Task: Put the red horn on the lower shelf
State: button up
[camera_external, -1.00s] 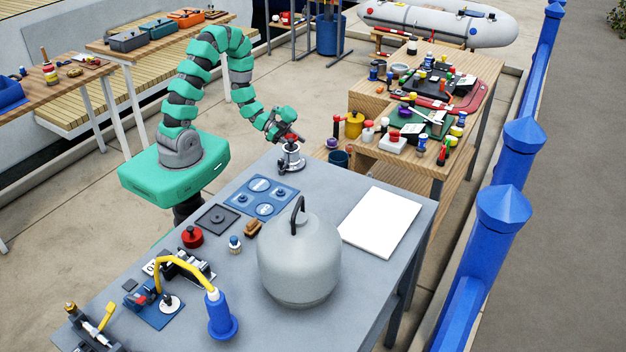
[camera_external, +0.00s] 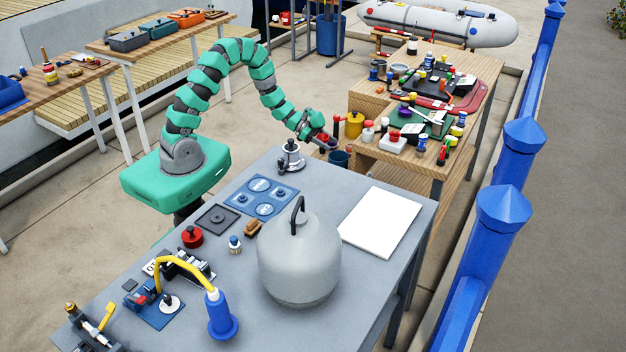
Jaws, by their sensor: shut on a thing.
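My gripper (camera_external: 327,143) is at the end of the arched green and black arm, past the far edge of the grey table. It is shut on a small dark red thing, which looks like the red horn (camera_external: 323,137); its shape is partly hidden by the jaws. The wooden lower shelf (camera_external: 364,172) shows under the wooden bench top, beyond the grey table. My gripper is above or near its left end; I cannot tell the height between them. A dark blue cup (camera_external: 338,158) is on this shelf, close to the gripper.
The wooden bench top (camera_external: 402,161) is crowded with jars, including a yellow pot (camera_external: 354,125). A silver-grey fitting (camera_external: 290,158) stands on the grey table (camera_external: 375,275) near the arm. A large grey gas bottle (camera_external: 299,260) and a white board (camera_external: 381,222) are also there.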

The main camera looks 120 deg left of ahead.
notch_tip(320, 180, down, 2)
jog(key=shift+f, duration=0.25)
jog(key=o, duration=1)
jog(key=shift+o, duration=0.2)
jog(key=shift+r, duration=0.1)
jog(key=p+v, duration=0.1)
jog(key=v, duration=1.1)
